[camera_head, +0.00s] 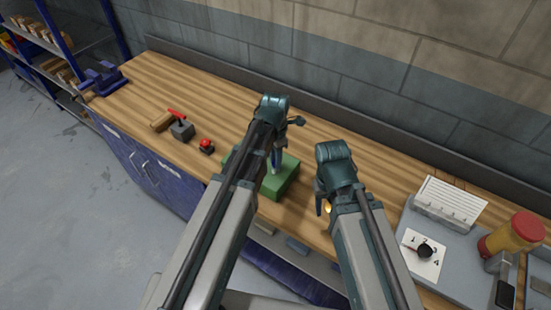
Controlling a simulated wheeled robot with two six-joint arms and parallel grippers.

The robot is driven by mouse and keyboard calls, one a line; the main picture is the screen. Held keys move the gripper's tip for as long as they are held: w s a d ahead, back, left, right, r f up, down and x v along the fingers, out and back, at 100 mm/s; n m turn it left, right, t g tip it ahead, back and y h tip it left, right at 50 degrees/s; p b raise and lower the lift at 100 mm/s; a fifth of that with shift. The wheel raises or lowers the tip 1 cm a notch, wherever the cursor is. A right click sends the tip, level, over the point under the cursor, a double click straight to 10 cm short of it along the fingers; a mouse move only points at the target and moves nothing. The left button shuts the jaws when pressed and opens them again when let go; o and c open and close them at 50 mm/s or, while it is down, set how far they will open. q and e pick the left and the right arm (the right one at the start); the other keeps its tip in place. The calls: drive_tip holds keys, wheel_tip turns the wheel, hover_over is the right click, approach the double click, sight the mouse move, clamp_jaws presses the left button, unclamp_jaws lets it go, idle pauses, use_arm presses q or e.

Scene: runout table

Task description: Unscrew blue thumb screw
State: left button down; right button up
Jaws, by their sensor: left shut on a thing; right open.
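A green block (283,188) sits on the wooden bench, partly hidden behind my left arm. A small blue part (275,158), which looks like the blue thumb screw, shows above the block, mostly hidden by my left gripper. My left gripper (277,150) is above the block and shut on this blue part. How far the screw is threaded cannot be seen. My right gripper (322,206) is open, right of the green block and apart from it, low over the bench. A small orange-yellow thing (327,208) shows beside its fingers.
A wall runs behind.

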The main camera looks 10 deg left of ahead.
use_arm(q)
drive_tip(key=shift+n, duration=1.1)
drive_tip(key=c, duration=0.7)
unclamp_jaws()
drive_tip(key=m, duration=0.7)
drive_tip(key=shift+m, duration=0.4)
